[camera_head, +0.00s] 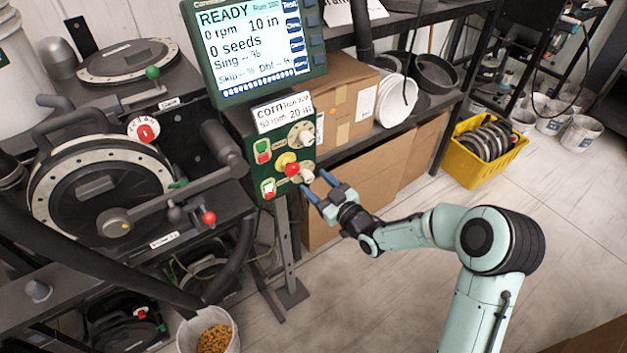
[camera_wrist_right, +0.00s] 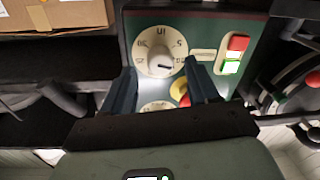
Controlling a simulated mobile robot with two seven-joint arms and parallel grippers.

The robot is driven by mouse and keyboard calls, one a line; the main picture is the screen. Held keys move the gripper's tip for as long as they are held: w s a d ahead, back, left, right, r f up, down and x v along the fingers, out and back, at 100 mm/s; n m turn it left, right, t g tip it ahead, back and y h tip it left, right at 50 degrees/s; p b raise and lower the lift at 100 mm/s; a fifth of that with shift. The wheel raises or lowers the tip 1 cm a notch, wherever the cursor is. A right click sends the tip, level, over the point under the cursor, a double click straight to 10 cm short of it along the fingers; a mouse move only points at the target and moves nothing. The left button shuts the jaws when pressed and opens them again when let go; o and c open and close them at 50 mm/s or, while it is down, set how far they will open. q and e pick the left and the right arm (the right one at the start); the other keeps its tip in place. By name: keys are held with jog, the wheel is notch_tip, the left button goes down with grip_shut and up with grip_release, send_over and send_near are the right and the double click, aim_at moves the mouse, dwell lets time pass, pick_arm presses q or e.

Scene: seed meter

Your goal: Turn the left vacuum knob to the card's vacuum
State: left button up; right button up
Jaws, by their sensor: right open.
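A green control panel (camera_head: 283,165) hangs under the screen, with an upper knob dial (camera_head: 301,135) and a lower knob dial (camera_head: 304,173). The lower dial carries "in" and numbers and shows whole in the right wrist view (camera_wrist_right: 158,50), which is upside down. The upper dial is mostly hidden there. A white card (camera_head: 284,112) above the panel reads corn, 50 rpm, 20 in. My right gripper (camera_head: 317,184) is open; its blue fingers reach toward the lower dial, one on each side in the wrist view (camera_wrist_right: 159,68). Contact cannot be told. My left gripper is out of view.
The screen (camera_head: 255,45) reads READY, 0 rpm, 10 in. A red stop button (camera_head: 291,169) on yellow sits between the dials, near switches (camera_head: 262,151). Left is a round seed meter (camera_head: 95,190) with levers. Boxes (camera_head: 345,100) stand behind. The floor at right is mostly free.

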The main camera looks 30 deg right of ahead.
jog(key=shift+w+a, duration=0.15)
jog(key=shift+w, duration=0.75)
jog(key=c, duration=1)
jog(key=shift+c, duration=0.2)
